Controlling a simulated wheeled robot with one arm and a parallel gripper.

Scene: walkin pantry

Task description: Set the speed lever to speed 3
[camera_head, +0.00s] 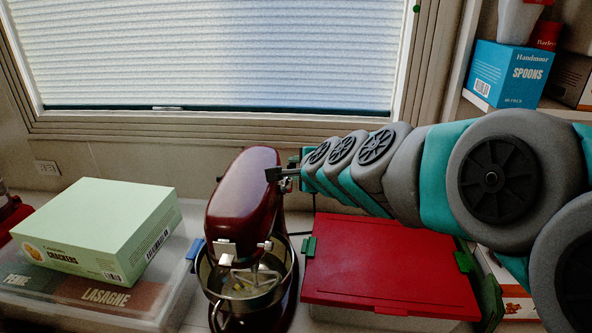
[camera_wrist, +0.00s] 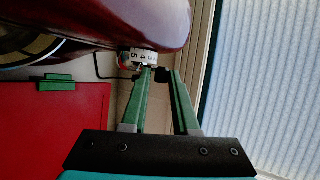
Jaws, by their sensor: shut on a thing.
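The dark red stand mixer (camera_head: 240,195) stands on the counter, with its steel bowl (camera_head: 243,285) and beater below the head. In the wrist view its red body (camera_wrist: 110,20) fills the upper left. A white speed dial (camera_wrist: 143,56) on its side shows small numerals, among them what look like 4 and 5. The black speed lever (camera_wrist: 162,74) sits beside the dial, between the green fingertips of my gripper (camera_wrist: 160,71), which is shut on it. In the head view my gripper (camera_head: 291,171) reaches the mixer's right side. The lever's exact setting cannot be read.
A red-lidded box (camera_head: 385,265) with green clips lies right of the mixer, under my arm. A green crackers box (camera_head: 98,235) sits on a clear container at left. The window (camera_head: 210,60) is behind. A blue spoons box (camera_head: 510,73) stands on the right shelf.

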